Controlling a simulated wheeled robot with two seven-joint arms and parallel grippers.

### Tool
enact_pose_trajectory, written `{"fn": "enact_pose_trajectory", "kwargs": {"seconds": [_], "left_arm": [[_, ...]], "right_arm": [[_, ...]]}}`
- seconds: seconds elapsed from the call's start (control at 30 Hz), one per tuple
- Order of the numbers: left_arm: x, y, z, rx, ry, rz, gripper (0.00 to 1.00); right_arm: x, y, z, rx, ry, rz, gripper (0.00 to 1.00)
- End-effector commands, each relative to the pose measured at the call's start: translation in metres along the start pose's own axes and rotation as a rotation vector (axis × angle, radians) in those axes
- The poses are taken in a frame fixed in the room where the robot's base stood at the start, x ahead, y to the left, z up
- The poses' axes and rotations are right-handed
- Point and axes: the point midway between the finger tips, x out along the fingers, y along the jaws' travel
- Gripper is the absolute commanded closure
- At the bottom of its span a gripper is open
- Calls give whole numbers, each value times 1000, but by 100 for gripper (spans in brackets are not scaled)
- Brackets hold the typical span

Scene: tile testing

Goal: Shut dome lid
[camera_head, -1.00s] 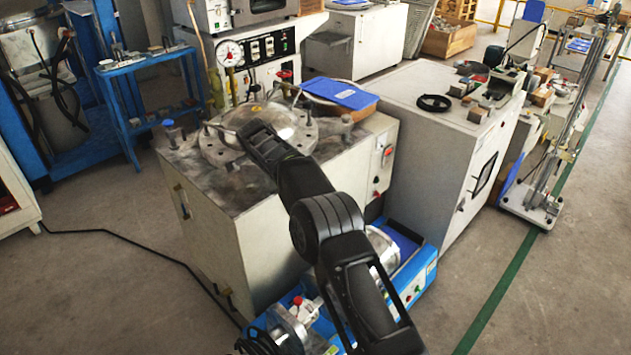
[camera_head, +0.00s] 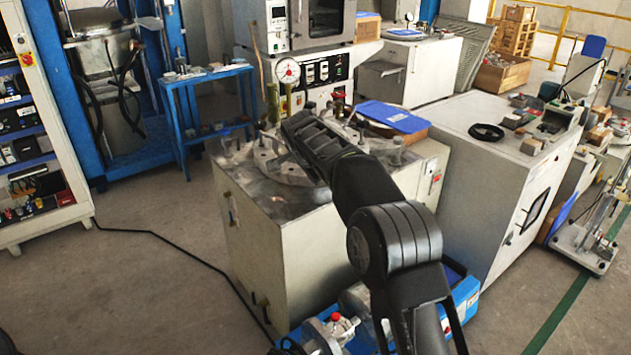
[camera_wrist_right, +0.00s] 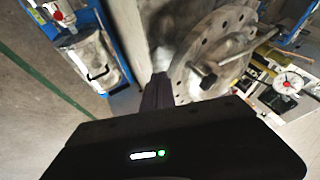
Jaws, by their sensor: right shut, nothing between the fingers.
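The round steel flange (camera_head: 268,166) with bolt holes lies on top of the grey cabinet (camera_head: 290,240). In the head view my right gripper (camera_head: 296,122) reaches over it and hides most of the dome lid. In the right wrist view the flange (camera_wrist_right: 183,82) and the grey metal centre that appears to be the lid (camera_wrist_right: 228,47) show beside my right gripper (camera_wrist_right: 160,78), with a bar handle (camera_wrist_right: 230,57) across it. The gripper is shut and empty. I cannot tell how far the lid is closed or whether the gripper touches it. My left gripper is out of view.
A pressure gauge (camera_head: 287,70) stands behind the flange. A white cabinet (camera_head: 480,170) stands to the right, and blue equipment (camera_head: 465,290) sits low in front. Open floor (camera_head: 130,280) lies left.

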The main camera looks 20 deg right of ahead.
Motion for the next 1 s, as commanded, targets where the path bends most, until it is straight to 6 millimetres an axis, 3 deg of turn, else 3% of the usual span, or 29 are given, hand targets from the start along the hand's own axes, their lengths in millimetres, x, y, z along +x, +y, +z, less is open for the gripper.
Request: {"fn": "enact_pose_trajectory", "kwargs": {"seconds": [0.37, 0.47, 0.57, 0.67, 0.77, 0.8, 0.87, 0.9, 1.0], "left_arm": [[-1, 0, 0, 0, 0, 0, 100], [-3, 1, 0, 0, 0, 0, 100], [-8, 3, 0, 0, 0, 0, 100], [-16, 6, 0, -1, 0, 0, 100], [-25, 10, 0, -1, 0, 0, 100], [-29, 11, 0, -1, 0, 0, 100], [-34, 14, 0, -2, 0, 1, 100], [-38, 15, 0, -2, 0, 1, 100], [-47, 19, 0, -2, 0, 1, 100]], "right_arm": [[3, 2, 4, -10, -8, 2, 100], [18, 13, 19, -54, -42, 13, 100], [46, 37, 52, -148, -114, 27, 100], [81, 82, 105, -281, -229, 35, 100], [106, 146, 175, -428, -373, 24, 100], [109, 177, 206, -484, -434, 13, 100], [107, 226, 250, -565, -522, -8, 100], [100, 258, 279, -613, -576, -25, 100], [66, 334, 338, -719, -689, -73, 100]]}}
